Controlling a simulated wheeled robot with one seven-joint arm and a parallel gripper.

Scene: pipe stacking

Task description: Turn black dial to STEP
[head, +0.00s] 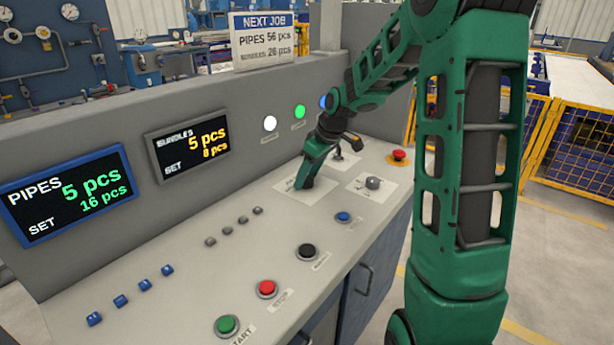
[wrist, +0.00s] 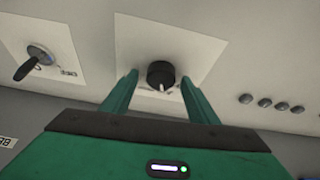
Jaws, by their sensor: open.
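The black dial (wrist: 161,75) shows in the wrist view as a round knob with a white pointer mark, on a white label plate (wrist: 190,48). My gripper (wrist: 160,88) is open, its two green fingers on either side of the dial with gaps between. I cannot tell whether the fingertips reach past the dial's face. The plate's lettering is too small and partly covered to read. In the head view my gripper (head: 303,183) is down at the plate (head: 318,193) and hides the dial.
Small buttons (head: 228,230) lie left; a black button (head: 307,251) is in front.

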